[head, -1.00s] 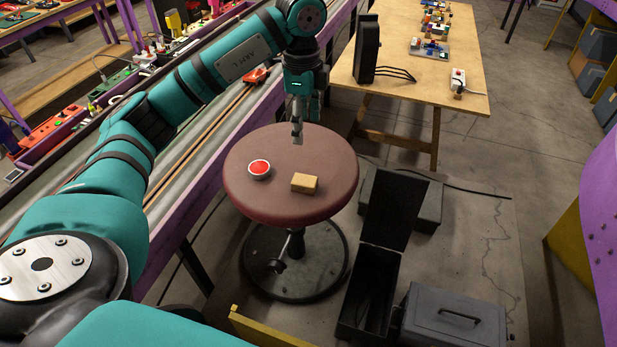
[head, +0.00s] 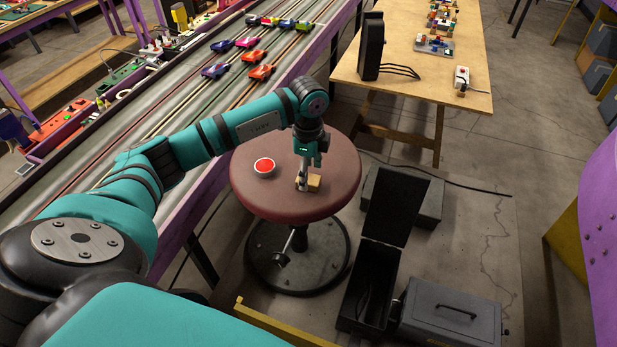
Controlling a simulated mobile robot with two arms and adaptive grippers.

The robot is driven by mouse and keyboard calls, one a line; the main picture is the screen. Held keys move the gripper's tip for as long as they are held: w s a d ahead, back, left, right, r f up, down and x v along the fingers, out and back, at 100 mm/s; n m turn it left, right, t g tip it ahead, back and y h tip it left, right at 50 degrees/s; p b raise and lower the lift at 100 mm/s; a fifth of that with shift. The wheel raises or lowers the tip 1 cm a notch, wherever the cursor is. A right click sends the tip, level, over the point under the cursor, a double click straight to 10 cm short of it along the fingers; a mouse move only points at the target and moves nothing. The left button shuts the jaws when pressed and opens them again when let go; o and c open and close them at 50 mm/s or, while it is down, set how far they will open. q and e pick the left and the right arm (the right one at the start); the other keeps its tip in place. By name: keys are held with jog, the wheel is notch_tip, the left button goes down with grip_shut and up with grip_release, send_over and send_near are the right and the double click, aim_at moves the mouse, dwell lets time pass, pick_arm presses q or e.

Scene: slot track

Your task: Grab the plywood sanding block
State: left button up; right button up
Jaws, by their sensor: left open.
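The plywood sanding block (head: 314,183) is a small tan block lying on the round brown stool seat (head: 268,205), right of its middle. My left gripper (head: 303,186) points down at the block from above, with its fingertips at the block's left part and overlapping it in the picture. Its jaws are open. I cannot tell whether a finger touches the block, and part of the block is hidden behind the gripper. My right gripper is not in the head view.
A white-rimmed red disc (head: 264,166) sits on the seat left of the block. An open black box (head: 372,283) and a grey case (head: 452,312) stand on the floor at right. The slot track (head: 160,115) runs behind left. A wooden table (head: 412,75) stands behind right.

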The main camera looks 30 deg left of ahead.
pick_arm(q)
jog(key=shift+f, duration=1.25)
jog(key=c, duration=1.2)
jog(key=shift+r, duration=0.1)
jog(key=shift+c, duration=0.2)
